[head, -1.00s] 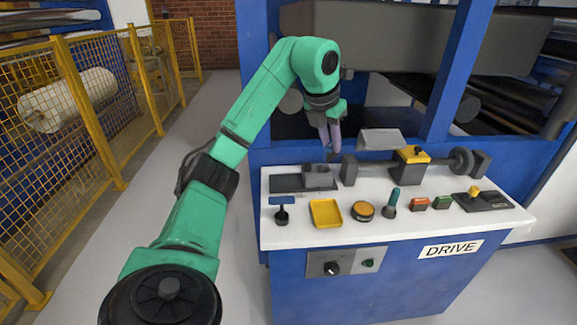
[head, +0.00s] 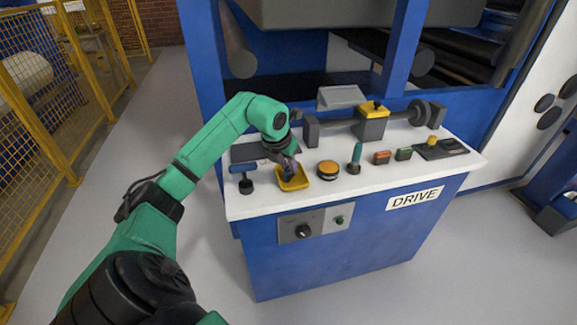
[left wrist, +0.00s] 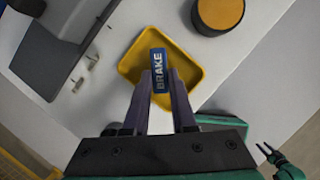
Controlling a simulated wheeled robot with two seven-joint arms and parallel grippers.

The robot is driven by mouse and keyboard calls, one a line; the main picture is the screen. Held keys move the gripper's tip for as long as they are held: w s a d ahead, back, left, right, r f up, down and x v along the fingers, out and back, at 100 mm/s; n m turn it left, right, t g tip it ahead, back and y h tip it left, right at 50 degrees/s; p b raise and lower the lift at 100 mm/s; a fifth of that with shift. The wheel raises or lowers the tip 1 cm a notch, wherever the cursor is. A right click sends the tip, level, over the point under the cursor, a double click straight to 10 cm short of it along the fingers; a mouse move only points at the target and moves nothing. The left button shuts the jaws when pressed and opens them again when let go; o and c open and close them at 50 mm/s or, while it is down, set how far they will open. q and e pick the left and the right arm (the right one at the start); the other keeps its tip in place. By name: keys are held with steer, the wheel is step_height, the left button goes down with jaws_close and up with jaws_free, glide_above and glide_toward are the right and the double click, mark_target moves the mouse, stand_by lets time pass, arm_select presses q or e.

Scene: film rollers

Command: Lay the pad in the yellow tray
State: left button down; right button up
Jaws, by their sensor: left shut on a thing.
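The pad (left wrist: 158,70) is a small blue block with BRAKE on its face. It sits between the fingers of my left gripper (left wrist: 164,90), which is shut on it. The yellow tray (left wrist: 188,66) lies behind the pad in the left wrist view, and the pad is within its outline. In the head view my left gripper (head: 289,168) points down at the yellow tray (head: 302,184). The fingers hide part of the tray, and I cannot tell whether the pad touches its floor. My right gripper (left wrist: 263,147) shows small in the left wrist view, its fingers apart.
On the white console top (head: 262,206), a blue-handled tool (head: 243,171) stands left of the tray and an orange round button (head: 327,169) right of it. Beyond are a teal-handled tool (head: 355,158) and red and green blocks. A roller shaft lies behind.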

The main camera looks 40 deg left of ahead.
arm_select(q)
steer(key=shift+f, duration=0.1)
steer(key=c, duration=0.7)
jaws_free()
steer(key=shift+c, duration=0.2)
steer(key=shift+r, duration=0.3)
steer(key=v, duration=1.1)
steer(key=shift+s+r, duration=0.15)
steer(key=shift+r, duration=0.2)
steer(key=shift+d, duration=0.1)
